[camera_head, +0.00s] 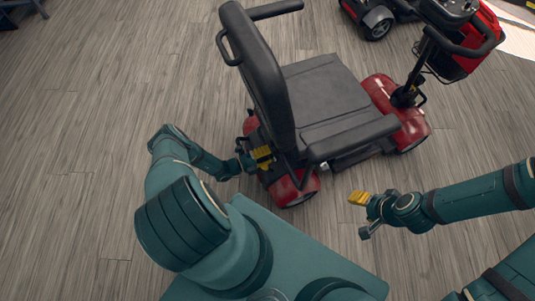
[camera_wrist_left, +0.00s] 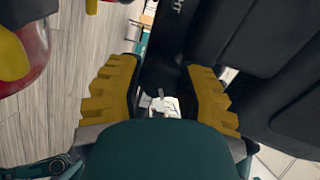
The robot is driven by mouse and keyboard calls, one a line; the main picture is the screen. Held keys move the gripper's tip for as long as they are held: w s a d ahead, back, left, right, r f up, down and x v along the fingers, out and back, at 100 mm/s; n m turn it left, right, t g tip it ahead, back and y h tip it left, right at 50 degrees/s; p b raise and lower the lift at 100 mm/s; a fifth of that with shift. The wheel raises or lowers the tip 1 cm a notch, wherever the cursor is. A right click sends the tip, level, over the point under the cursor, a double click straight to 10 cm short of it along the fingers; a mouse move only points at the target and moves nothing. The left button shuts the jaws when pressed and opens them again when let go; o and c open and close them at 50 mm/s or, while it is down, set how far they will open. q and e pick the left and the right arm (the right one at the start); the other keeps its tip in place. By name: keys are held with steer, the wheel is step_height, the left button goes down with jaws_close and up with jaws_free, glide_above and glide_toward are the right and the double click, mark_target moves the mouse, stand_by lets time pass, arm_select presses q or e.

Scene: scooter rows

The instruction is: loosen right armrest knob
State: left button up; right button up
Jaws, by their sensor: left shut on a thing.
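The red and black scooter's seat (camera_head: 320,95) faces right, with its tall backrest (camera_head: 262,75) toward me. The near armrest (camera_head: 355,137), on the scooter's right side, lies level along the seat. My left gripper (camera_head: 262,157) is behind the lower backrest, above the red rear cover. Its yellow fingers (camera_wrist_left: 157,95) are shut on a dark part at the seat's rear, which looks to be the right armrest knob. The knob's outline is hard to make out between the fingers. My right gripper (camera_head: 358,198) is held apart from the scooter, right of the near rear wheel; its finger gap cannot be seen.
The far armrest (camera_head: 276,9) sticks out at the top of the backrest. The scooter's handlebar (camera_head: 462,45) and front are at upper right. Another scooter's wheel (camera_head: 377,22) shows behind. The wooden floor (camera_head: 90,110) at left is clear.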

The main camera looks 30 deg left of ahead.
arm_select(q)
steer(key=shift+w+n, duration=0.1)
steer(key=shift+n, duration=0.4)
steer(key=o, duration=1.2)
steer(key=v, duration=1.2)
